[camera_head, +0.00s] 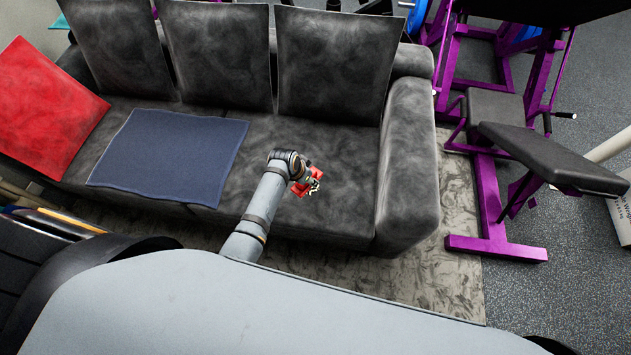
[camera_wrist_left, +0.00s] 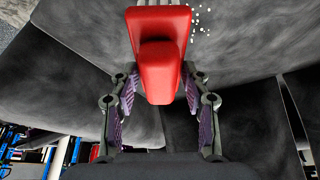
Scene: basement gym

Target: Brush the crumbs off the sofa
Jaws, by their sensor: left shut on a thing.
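The dark grey sofa (camera_head: 335,145) spans the upper part of the head view, and its seat fills much of the wrist view (camera_wrist_left: 255,45). My left gripper (camera_head: 313,184) is over the right seat cushion, near its front. It is shut on a red brush (camera_head: 318,172), whose handle sits between the fingers in the wrist view (camera_wrist_left: 158,75). Pale bristles show at the edge of the brush head. Small white crumbs (camera_wrist_left: 203,20) lie on the seat right beside the brush head in the wrist view. My right gripper is not in view.
A blue-grey cloth (camera_head: 170,155) lies on the left seat, with a red cushion (camera_head: 45,105) at the left end. Several back cushions (camera_head: 335,65) line the back. The right armrest (camera_head: 410,160) rises near my gripper. Purple gym equipment (camera_head: 490,195) stands right of the sofa.

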